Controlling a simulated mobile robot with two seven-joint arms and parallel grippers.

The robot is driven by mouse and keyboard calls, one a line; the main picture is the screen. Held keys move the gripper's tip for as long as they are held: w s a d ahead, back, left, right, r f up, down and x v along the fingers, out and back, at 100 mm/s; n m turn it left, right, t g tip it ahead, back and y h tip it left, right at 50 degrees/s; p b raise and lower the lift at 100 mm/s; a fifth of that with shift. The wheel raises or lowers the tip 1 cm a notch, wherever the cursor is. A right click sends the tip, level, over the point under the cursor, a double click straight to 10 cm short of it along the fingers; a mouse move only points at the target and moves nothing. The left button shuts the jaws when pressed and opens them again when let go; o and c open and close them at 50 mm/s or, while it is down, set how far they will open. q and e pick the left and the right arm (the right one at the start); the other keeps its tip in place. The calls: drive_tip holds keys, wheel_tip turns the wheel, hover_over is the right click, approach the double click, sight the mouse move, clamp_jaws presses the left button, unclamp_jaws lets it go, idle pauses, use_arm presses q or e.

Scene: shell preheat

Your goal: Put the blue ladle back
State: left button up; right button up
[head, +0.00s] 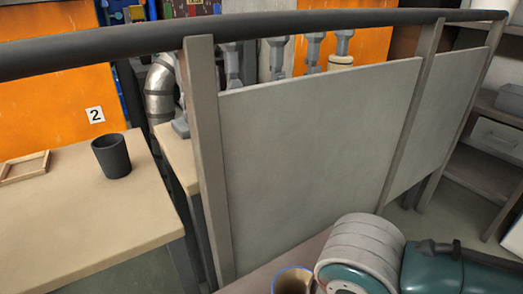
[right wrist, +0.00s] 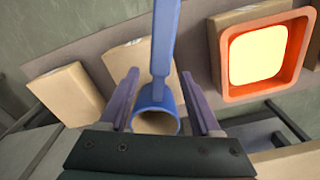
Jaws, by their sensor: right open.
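The blue ladle shows in the right wrist view, with its flat handle (right wrist: 165,45) running out of the top edge and its round bowl (right wrist: 146,98) opening toward the camera. My right gripper (right wrist: 159,84) is open, with one purple finger on each side of the ladle. I see a gap on at least the right side, and the jaws are not closed on it. The near side of the bowl is partly hidden by the gripper's dark body. Neither gripper can be made out in the head view.
In the right wrist view, an orange-framed glowing square (right wrist: 259,54) is at right, and tan blocks (right wrist: 65,92) are at left. In the head view, a grey panel (head: 315,130) stands under a dark rail (head: 260,24). A black cup (head: 112,157) stands on the left table (head: 85,215).

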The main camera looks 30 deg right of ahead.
drive_tip(key=s+d+r+n+t+p, duration=0.1)
drive_tip(key=s+r+n, duration=0.1)
drive_tip(key=r, duration=0.6)
drive_tip(key=s+d+r+n+t+p, duration=0.1)
drive_tip(key=s+r+n+t, duration=0.1)
drive_tip(key=r, duration=0.6)
drive_tip(key=shift+s+d+n+p, duration=0.15)
drive_tip(key=shift+s+n+p, duration=0.25)
drive_tip(key=shift+s+n, duration=0.35)
drive_tip(key=shift+w, duration=0.1)
wheel_tip(320, 180, up, 57)
drive_tip(key=p, duration=5.7)
drive_tip(key=shift+r, duration=0.1)
